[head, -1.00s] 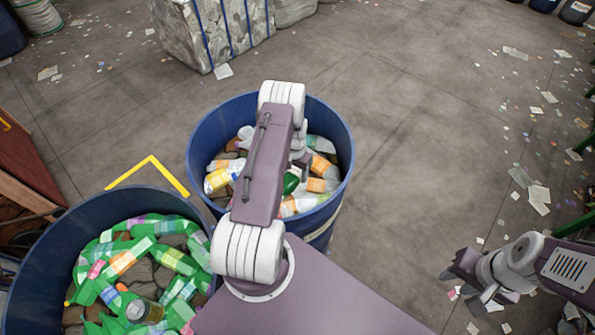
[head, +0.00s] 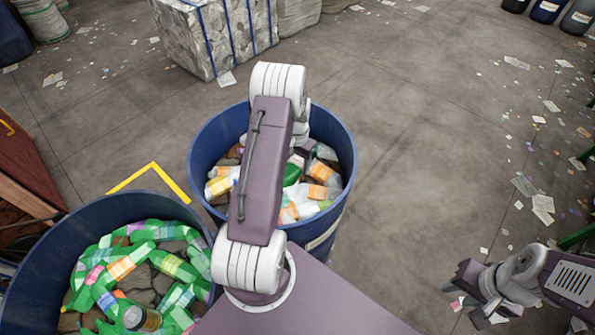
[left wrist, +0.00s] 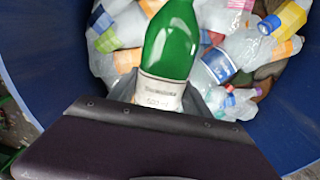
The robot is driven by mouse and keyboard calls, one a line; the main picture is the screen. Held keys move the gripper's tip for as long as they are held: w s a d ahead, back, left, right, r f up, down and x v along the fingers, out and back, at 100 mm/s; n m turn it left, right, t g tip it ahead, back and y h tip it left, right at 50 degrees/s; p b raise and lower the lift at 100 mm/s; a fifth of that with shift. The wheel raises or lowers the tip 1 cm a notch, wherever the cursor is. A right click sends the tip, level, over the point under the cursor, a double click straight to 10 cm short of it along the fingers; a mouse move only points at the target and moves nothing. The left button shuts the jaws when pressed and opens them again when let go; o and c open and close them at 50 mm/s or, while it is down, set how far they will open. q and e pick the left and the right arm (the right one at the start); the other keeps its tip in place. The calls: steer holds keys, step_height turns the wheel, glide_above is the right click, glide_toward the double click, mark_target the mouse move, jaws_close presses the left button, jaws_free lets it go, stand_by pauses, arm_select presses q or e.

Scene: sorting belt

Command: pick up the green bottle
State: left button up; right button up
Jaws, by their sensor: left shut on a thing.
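The green bottle (left wrist: 172,42) has a pale label (left wrist: 160,92) and extends away from my left gripper (left wrist: 162,104) in the left wrist view. The gripper is shut on its labelled end. In the head view part of the green bottle (head: 291,174) shows beside my left arm, over the blue barrel (head: 202,148) of clear bottles. My left gripper is mostly hidden behind its own arm there. My right gripper (head: 468,297) is at the lower right, over the floor, its fingers apart and empty.
A second blue barrel (head: 38,232) at the lower left holds several green bottles. Clear bottles (left wrist: 240,50) with coloured labels lie below the held bottle. A strapped bale (head: 205,35) stands at the back. The floor right of the barrels is open, with scattered paper.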

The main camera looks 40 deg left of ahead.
arm_select(q)
steer(key=shift+r+p, duration=4.55)
steer(key=shift+r, duration=0.05)
steer(key=shift+d+f, duration=0.1)
